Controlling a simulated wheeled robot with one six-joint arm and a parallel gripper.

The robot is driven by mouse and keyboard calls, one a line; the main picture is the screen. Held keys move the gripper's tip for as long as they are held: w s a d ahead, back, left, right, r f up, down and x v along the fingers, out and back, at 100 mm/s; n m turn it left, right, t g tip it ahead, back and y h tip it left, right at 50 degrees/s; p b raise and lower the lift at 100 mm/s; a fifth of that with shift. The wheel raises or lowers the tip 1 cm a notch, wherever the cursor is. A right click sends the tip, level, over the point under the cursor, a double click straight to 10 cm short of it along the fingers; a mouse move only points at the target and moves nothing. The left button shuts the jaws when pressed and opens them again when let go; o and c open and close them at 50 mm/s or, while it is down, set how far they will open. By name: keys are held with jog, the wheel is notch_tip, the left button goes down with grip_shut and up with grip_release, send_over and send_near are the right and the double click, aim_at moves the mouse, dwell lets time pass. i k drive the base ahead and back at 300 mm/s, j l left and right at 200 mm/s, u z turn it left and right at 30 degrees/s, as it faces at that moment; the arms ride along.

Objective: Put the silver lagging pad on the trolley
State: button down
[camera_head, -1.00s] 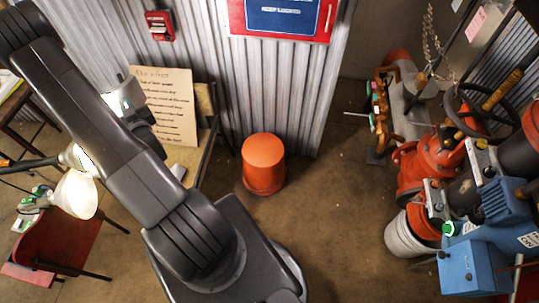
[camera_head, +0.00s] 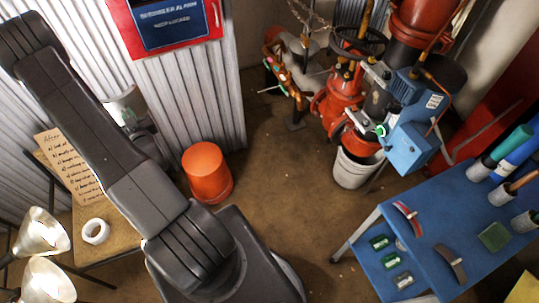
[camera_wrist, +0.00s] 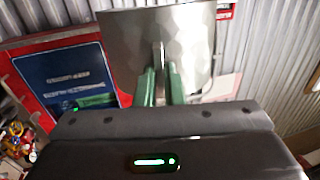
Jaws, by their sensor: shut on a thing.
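In the wrist view, the silver lagging pad (camera_wrist: 190,30) is a flat, shiny square sheet in front of my gripper (camera_wrist: 161,84). The green fingers are shut on a narrow upright tab at its near face. The pad hangs clear of any surface I can see. In the head view, my arm crosses the left side, and the fingers and pad cannot be made out. A blue-topped stand with metal legs, which looks like the trolley (camera_head: 372,232), is at the lower right, well away from my arm.
The trolley top carries a red-handled tool (camera_head: 407,218), a dark curved tool (camera_head: 450,262), a green pad (camera_head: 494,237), small green items and upright tubes. An orange bucket (camera_head: 207,172), white bucket (camera_head: 355,166) and blue pump box (camera_head: 408,145) stand behind. Brown floor between is clear.

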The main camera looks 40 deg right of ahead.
aim_at(455, 198)
jog(key=j+z, duration=0.2)
jog(key=z, duration=0.3)
jog(key=k+j+z, duration=0.15)
jog(key=z, duration=0.35)
jog(key=k+j+z, duration=0.1)
jog(key=z, duration=0.35)
jog(key=k+z, duration=0.2)
jog(key=z, duration=0.3)
jog(key=k+z, duration=0.15)
jog(key=z, duration=0.35)
